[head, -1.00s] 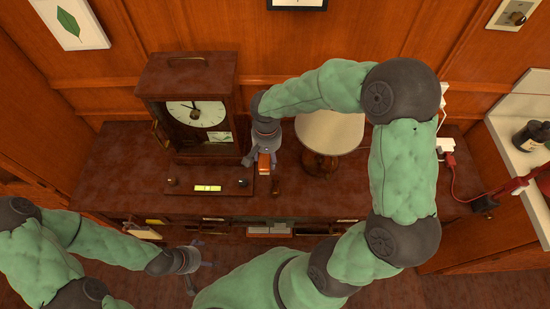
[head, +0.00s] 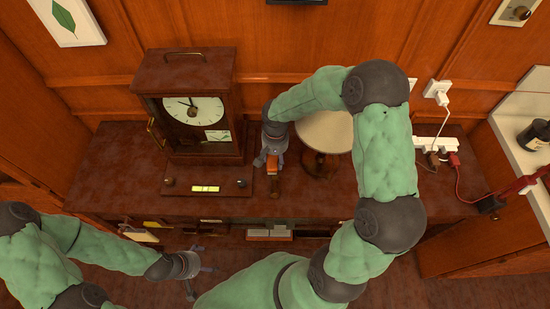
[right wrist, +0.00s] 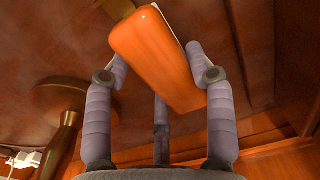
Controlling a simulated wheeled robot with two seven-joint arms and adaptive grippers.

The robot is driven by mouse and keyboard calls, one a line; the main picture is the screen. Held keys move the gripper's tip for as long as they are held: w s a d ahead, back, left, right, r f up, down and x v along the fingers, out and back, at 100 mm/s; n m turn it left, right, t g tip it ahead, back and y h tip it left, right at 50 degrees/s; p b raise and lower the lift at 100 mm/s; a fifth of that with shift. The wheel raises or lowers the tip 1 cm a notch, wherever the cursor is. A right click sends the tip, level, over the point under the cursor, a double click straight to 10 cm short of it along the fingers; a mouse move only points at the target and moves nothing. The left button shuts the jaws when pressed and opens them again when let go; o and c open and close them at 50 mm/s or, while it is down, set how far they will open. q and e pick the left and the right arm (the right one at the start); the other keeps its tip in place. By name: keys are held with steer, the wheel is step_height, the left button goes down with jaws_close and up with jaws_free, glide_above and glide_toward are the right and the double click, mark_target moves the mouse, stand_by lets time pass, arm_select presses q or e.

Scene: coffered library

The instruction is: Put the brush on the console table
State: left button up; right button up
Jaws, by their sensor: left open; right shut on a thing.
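The brush (right wrist: 160,60) is an orange wooden block with a pale strip along its far edge. My right gripper (right wrist: 158,70) is shut on it, with fingers on both sides, in the right wrist view. In the head view the brush (head: 272,167) hangs below my right gripper (head: 273,160), over the dark red-brown console table (head: 115,170). It is between the clock and the lamp; I cannot tell whether it touches the top. My left gripper (head: 190,282) is open and empty, low in front of the table's front edge.
A wooden clock (head: 190,105) stands left of my right gripper. A lamp with a cream shade (head: 325,132) is close on its right. A power strip (head: 435,144) sits at the right. The table's left end is bare.

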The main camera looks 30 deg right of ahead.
steer(key=o, duration=1)
steer(key=shift+f, duration=0.1)
step_height(320, 180, up, 12)
steer(key=p, duration=0.3)
